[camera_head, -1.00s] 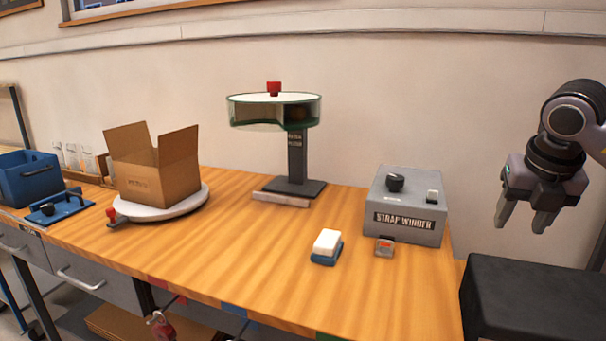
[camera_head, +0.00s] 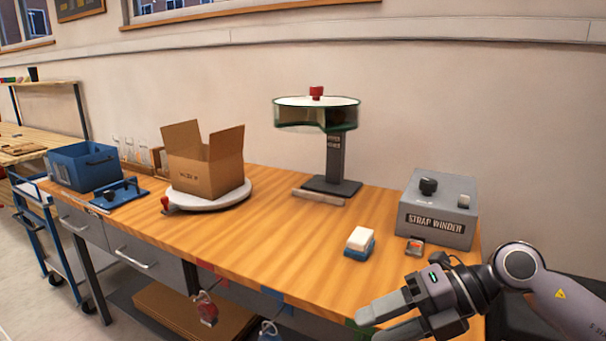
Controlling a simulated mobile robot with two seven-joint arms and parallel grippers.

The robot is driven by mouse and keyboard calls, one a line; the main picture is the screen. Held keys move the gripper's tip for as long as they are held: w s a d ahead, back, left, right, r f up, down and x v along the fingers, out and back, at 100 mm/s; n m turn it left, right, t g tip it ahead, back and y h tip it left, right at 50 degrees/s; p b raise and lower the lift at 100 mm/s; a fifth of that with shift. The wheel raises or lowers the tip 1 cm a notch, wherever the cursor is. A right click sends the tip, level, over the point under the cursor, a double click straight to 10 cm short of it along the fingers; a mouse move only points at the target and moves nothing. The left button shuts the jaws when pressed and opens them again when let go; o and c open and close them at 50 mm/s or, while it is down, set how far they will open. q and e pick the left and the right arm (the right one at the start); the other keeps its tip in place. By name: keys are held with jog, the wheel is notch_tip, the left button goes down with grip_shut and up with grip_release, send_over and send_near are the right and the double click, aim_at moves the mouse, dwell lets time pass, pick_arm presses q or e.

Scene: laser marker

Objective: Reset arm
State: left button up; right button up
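My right gripper (camera_head: 368,327) is at the lower right, in front of the workbench's front edge. Its two fingers point left and are spread apart with nothing between them. Its arm comes in from the right edge. My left gripper and arm do not show. The wooden workbench (camera_head: 270,245) carries an open cardboard box (camera_head: 205,172) on a white round turntable (camera_head: 215,199). A grey box labelled strap winder (camera_head: 438,208) stands at the bench's right end.
A white and blue block (camera_head: 359,243) and a small red-topped item (camera_head: 415,246) lie near the gripper. A stand with a round drum (camera_head: 317,114) rises at the back. A blue bin (camera_head: 85,166) is at the left. Padlocks (camera_head: 206,309) hang below the front edge.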

jog(key=s+a+r+m+t+y, duration=0.2)
jog(key=a+m+y, duration=0.2)
jog(key=a+y, duration=0.2)
jog(key=d+f+m+t+h+p, duration=0.2)
jog(key=d+f+m+t+h, duration=0.4)
jog(key=m, duration=0.6)
jog(key=d+f+m+t+h+p, duration=0.1)
jog(key=d+f+m+t+h, duration=0.3)
jog(key=f+m+t, duration=0.55)
jog(key=s+d+f+m+g+h, duration=0.4)
jog(key=s+f+m+g, duration=0.3)
jog(key=s+f, duration=0.5)
jog(key=shift+s+d+f+m+h+p, duration=0.15)
jog(key=shift+s+f+m+h+p, duration=0.35)
jog(key=shift+h, duration=0.4)
